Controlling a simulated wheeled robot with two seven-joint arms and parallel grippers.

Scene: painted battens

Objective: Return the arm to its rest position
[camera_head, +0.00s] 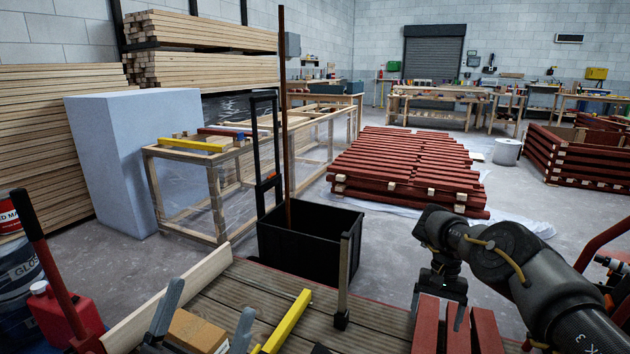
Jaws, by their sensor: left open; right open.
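My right arm comes in from the lower right in the head view. Its gripper (438,306) points down, open, over the red battens (457,335) at the bottom edge; whether its fingertips touch them I cannot tell. My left gripper (204,318) shows only as two grey fingers at the bottom left, spread apart. A wooden block (196,331) appears between or behind these fingers; contact is unclear. A yellow batten (288,322) lies on the plank surface (262,285) to the right of the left gripper.
A black bin (300,245) with a tall pole stands just beyond the planks. A frame table (186,156) holds a yellow batten (190,144). A red batten stack (405,170) lies on the floor beyond. A red canister (65,313) is at lower left. Open floor lies at centre right.

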